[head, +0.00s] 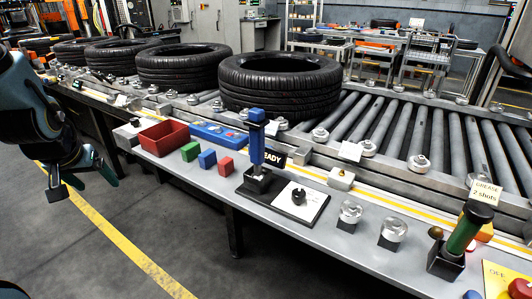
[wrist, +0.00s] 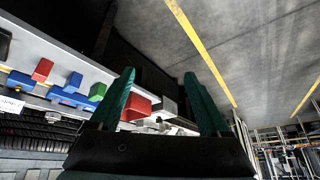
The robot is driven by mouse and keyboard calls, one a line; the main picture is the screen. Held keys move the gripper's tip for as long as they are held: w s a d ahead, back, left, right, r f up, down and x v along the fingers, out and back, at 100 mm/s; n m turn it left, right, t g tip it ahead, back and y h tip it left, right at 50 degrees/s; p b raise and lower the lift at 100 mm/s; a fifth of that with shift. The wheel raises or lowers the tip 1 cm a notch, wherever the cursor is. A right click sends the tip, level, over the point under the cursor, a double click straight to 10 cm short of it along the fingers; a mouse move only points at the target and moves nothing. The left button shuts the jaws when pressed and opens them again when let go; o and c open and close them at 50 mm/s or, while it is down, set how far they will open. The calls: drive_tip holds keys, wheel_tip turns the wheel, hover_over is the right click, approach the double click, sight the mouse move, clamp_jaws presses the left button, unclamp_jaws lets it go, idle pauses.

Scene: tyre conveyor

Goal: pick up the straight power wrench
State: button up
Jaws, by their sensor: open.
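A blue upright tool (head: 257,138), which looks like the straight power wrench, stands in a black holder (head: 258,186) on the grey bench ledge in the head view. A dark plate with a white face and black knob lies beside it. My gripper (head: 82,183) is at the far left of the head view, off the ledge over the floor and well away from the tool. In the wrist view my gripper (wrist: 159,73) shows two green fingers spread apart with nothing between them. A blue shape (wrist: 19,81) at the left edge there may be the tool; I cannot tell.
A red bin (head: 164,138), small green, blue and red blocks (head: 207,158) and a blue panel (head: 218,134) lie left of the tool. Tyres (head: 280,86) rest on the rollers behind. A green-handled tool (head: 466,233) stands at right. The floor (head: 150,215) in front is clear.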

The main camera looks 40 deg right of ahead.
drive_tip(key=s+d+m+t+h, duration=0.15)
drive_tip(key=d+m+h, duration=0.25)
drive_tip(key=d, duration=1)
drive_tip(key=m+g+h+p, duration=0.1)
drive_tip(key=m+g+h, duration=0.2)
drive_tip(key=m+h, duration=0.3)
approach(253, 140)
drive_tip(key=shift+n+h, duration=0.3)
drive_tip(key=shift+h, duration=0.3)
drive_tip(key=w+d+f, duration=0.1)
drive_tip(key=d+f, duration=0.1)
drive_tip(key=d, duration=0.1)
drive_tip(key=shift+w+f, duration=0.4)
drive_tip(key=shift+g, duration=0.25)
drive_tip(key=x, duration=0.2)
drive_tip(key=p+x, duration=0.1)
drive_tip(key=x, duration=0.1)
drive_tip(key=shift+s+d, duration=0.15)
drive_tip(key=shift+d, duration=0.25)
drive_tip(key=shift+f+p+x, duration=0.15)
drive_tip(key=shift+p+x, duration=0.55)
drive_tip(key=shift+x, duration=0.85)
drive_tip(key=shift+f+p+x, duration=0.1)
drive_tip(key=shift+p+x, duration=0.6)
drive_tip(key=shift+x, duration=0.85)
drive_tip(key=shift+s+a, duration=0.1)
clamp_jaws()
drive_tip(key=shift+r, duration=0.1)
